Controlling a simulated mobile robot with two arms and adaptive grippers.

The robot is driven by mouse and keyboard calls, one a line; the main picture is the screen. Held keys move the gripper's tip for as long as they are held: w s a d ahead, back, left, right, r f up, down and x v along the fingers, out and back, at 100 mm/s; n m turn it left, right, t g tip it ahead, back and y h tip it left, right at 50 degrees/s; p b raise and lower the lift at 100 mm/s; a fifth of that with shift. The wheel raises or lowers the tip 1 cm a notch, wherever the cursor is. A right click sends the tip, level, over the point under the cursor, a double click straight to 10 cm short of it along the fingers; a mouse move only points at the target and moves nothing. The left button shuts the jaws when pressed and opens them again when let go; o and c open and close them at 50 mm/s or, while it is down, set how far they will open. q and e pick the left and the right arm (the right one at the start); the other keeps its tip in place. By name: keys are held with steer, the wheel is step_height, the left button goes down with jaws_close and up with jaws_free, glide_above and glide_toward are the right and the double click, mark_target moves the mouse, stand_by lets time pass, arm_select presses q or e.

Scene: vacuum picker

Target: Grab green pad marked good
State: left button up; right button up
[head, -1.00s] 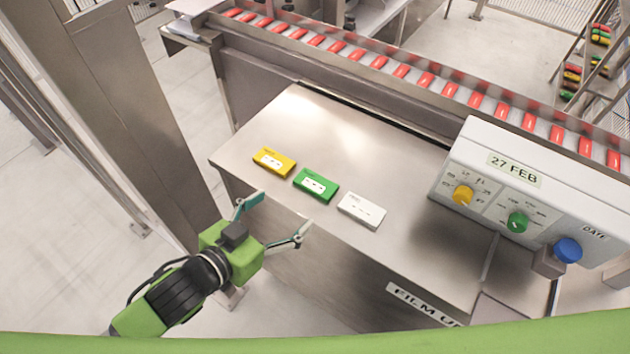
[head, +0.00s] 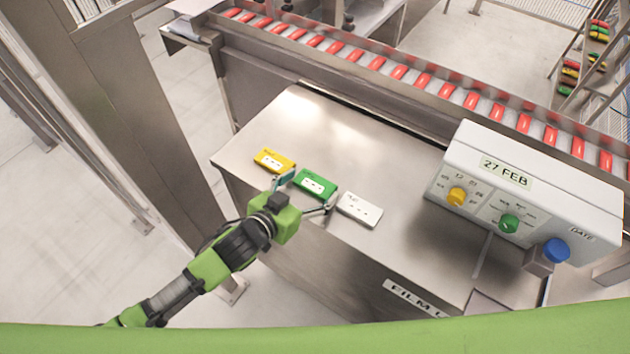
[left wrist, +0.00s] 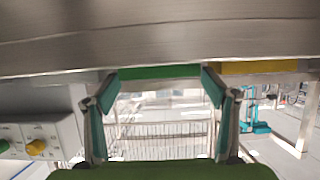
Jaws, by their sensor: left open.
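The green pad (head: 317,183) lies flat on the steel table (head: 290,116), between the yellow pad (head: 275,160) and the white pad (head: 360,209). My left gripper (head: 306,194) is open at the table's near edge, its fingers to either side of the green pad's near end. In the left wrist view the green pad (left wrist: 160,72) shows edge-on between the open fingertips (left wrist: 160,84). Whether the fingers touch it, I cannot tell. The yellow pad (left wrist: 265,67) shows just right of the right finger there. My right gripper is not in view.
A grey control box (head: 530,183) with yellow, green and blue knobs stands at the table's right. A conveyor (head: 390,72) with red packs runs behind the table. A steel post (head: 137,110) rises at the left. The table behind the pads is clear.

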arm_select(q)
steer(key=shift+w+d+f, duration=0.15)
steer(key=shift+w+d, duration=0.05)
steer(key=c, duration=0.9)
steer(key=shift+o, duration=0.2)
steer(key=shift+r, duration=0.2)
